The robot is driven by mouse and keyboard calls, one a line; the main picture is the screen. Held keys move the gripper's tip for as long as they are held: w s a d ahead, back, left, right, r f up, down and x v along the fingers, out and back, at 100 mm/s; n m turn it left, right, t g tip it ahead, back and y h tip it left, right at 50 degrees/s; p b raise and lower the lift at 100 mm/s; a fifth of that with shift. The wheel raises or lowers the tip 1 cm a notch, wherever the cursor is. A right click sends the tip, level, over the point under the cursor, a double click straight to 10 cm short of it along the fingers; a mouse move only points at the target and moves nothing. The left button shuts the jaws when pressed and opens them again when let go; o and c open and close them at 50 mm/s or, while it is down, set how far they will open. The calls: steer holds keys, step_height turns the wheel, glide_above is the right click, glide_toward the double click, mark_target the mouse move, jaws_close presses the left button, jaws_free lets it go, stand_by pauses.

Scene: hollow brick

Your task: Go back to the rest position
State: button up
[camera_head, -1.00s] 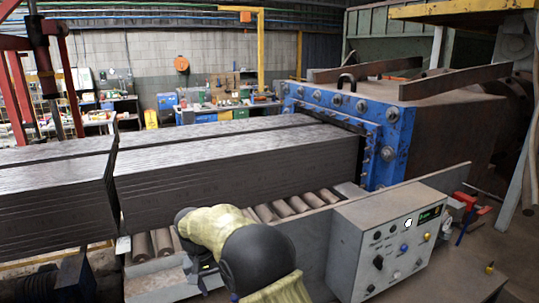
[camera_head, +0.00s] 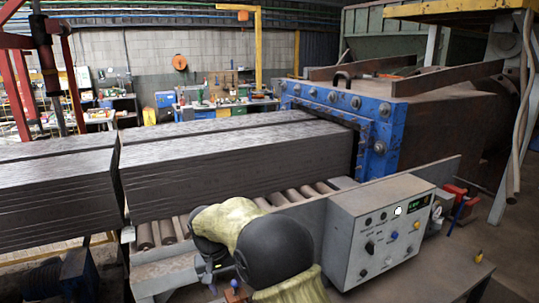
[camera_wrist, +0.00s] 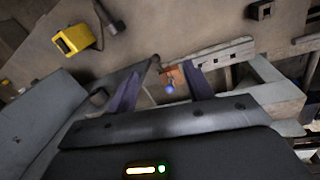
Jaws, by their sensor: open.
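My gripper (camera_wrist: 163,78) shows in the wrist view with its two dark fingers apart and nothing held between them. Beyond the fingers, in the gap, a small orange-brown block with a blue knob (camera_wrist: 170,88) shows below. In the head view my arm reaches down at bottom centre, in front of the conveyor rollers (camera_head: 165,231). My gripper is mostly hidden there behind the arm. The blue knob (camera_head: 234,284) shows close by it at the bottom edge.
A grey control box (camera_head: 380,238) stands right of my arm. Stacked dark slabs (camera_head: 230,165) run along the conveyor into a blue-framed machine (camera_head: 375,125). A yellow object (camera_wrist: 75,40) lies at upper left in the wrist view.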

steer(key=s+d+r+m+y, duration=0.1)
steer(key=s+d, duration=0.3)
steer(key=d, duration=0.5)
steer(key=s+d+r+y, duration=0.1)
steer(key=s+d, duration=0.3)
steer(key=d, duration=0.4)
steer(key=s+d+f+m+t, duration=0.1)
steer(key=s+d+t, duration=0.1)
steer(key=s+d, duration=0.7)
steer(key=s, duration=0.3)
steer(key=shift+d+f+m, duration=0.2)
steer(key=shift+d+m, duration=0.2)
steer(key=shift+s, duration=0.2)
steer(key=shift+w+d, duration=0.1)
steer(key=shift+w, duration=0.1)
steer(key=shift+s+a, duration=0.15)
steer(key=shift+a, duration=0.05)
